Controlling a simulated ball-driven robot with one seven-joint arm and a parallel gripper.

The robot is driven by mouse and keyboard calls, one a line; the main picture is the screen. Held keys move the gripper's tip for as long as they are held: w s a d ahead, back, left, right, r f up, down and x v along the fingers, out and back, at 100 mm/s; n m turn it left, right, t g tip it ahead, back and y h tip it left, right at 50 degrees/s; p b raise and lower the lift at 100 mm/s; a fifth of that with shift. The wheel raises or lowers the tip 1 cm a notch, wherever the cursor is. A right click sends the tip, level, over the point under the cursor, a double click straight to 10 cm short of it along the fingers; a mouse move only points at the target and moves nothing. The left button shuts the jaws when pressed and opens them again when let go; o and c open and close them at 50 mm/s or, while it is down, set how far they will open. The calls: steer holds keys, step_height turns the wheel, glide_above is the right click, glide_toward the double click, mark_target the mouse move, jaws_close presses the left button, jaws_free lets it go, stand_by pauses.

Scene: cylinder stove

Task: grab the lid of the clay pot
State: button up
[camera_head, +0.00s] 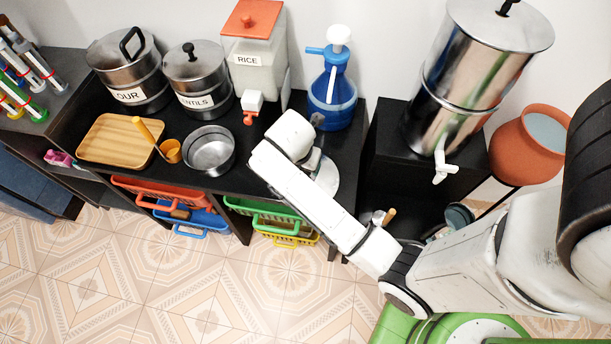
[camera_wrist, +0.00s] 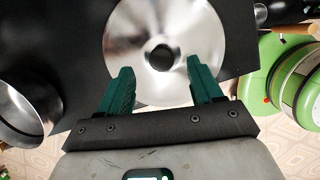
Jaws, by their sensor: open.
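A round silver metal lid with a dark round knob at its middle (camera_wrist: 185,30) lies flat on the black counter, in front of my gripper in the wrist view. In the head view its edge (camera_head: 328,180) shows beside my arm, which hides most of it. The orange-brown clay pot (camera_head: 503,150) stands at the right, and its round top shows a pale grey-blue surface. My gripper (camera_wrist: 160,72) is open and empty, with its two green fingers apart on either side of the knob in the picture. I cannot tell its exact height above the knob.
A blue jug (camera_head: 331,100) stands just behind the lid. A steel bowl (camera_head: 208,150), wooden tray (camera_head: 113,138) and rice dispenser (camera_head: 258,62) are to the left. A tall steel water dispenser (camera_head: 465,75) stands on the right. Baskets (camera_head: 265,210) hang below the counter.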

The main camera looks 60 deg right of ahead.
steer(key=shift+x, duration=1.75)
steer(key=shift+s, duration=0.15)
jaws_close()
